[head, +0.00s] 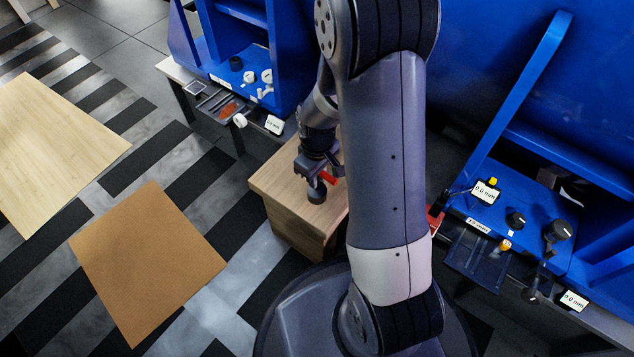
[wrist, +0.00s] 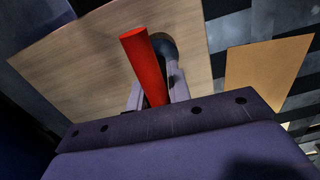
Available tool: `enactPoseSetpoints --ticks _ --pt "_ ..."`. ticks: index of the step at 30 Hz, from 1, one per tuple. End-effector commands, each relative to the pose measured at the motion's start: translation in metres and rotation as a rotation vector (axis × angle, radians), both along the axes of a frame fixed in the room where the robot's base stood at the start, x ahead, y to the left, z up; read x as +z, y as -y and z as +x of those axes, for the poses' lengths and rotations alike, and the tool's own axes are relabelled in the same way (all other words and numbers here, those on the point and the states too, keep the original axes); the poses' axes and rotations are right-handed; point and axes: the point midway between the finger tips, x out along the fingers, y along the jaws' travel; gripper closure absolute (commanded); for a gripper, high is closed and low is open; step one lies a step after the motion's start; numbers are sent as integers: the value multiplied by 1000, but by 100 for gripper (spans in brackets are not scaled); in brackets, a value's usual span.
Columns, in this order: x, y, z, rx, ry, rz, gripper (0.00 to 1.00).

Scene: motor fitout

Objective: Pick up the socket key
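The socket key has a red bar handle (wrist: 145,68) and a dark round socket end (head: 316,193). In the head view it stands on top of the wooden cabinet, its dark end at the cabinet surface. My gripper (head: 318,172) is right above it, pointing down. In the wrist view the two fingers of my gripper (wrist: 157,93) stand apart on either side of the red bar. The bar hides the space between the fingertips, so I cannot tell whether they press on the key.
The wooden cabinet (head: 285,193) stands between two blue machine stations, the left one (head: 265,55) and the right one (head: 545,200). Small displays and knobs sit on both. A brown board (head: 148,262) and a pale board (head: 50,150) show at left, with striped floor around them.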

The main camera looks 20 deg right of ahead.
Motion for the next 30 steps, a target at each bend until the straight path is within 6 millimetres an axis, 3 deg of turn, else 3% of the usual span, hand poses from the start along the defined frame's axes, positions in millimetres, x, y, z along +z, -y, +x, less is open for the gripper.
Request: enactPoseSetpoints --ticks 6,21,25,30 --pt "0 0 0 0 0 0 100" --pt "3 0 0 0 1 0 100" --pt "19 0 1 0 3 -1 100" --pt "54 0 1 0 5 0 100"
